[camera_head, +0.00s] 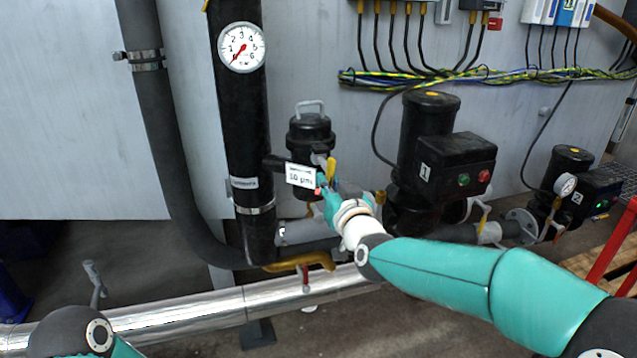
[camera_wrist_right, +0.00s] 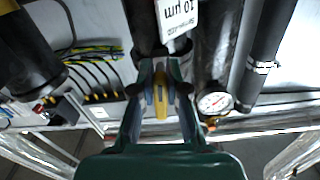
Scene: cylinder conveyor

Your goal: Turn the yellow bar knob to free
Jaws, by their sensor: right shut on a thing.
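The yellow bar knob (camera_head: 331,168) is on the black filter housing (camera_head: 311,135) in the middle of the head view. My right gripper (camera_head: 326,184) is at the knob, with its arm reaching in from the lower right. In the right wrist view, the yellow bar (camera_wrist_right: 161,103) lies lengthwise between the two fingers of my right gripper (camera_wrist_right: 160,88), which is shut on it. The knob's base is partly hidden by the fingers and any position marking cannot be read. My left gripper is out of view; only part of my left arm shows at the lower left.
A white label (camera_head: 301,176) hangs close to the knob. A thick black pipe with a round gauge (camera_head: 241,47) stands left of it. Black pumps (camera_head: 430,140) stand to the right. A silver pipe (camera_head: 200,312) crosses below.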

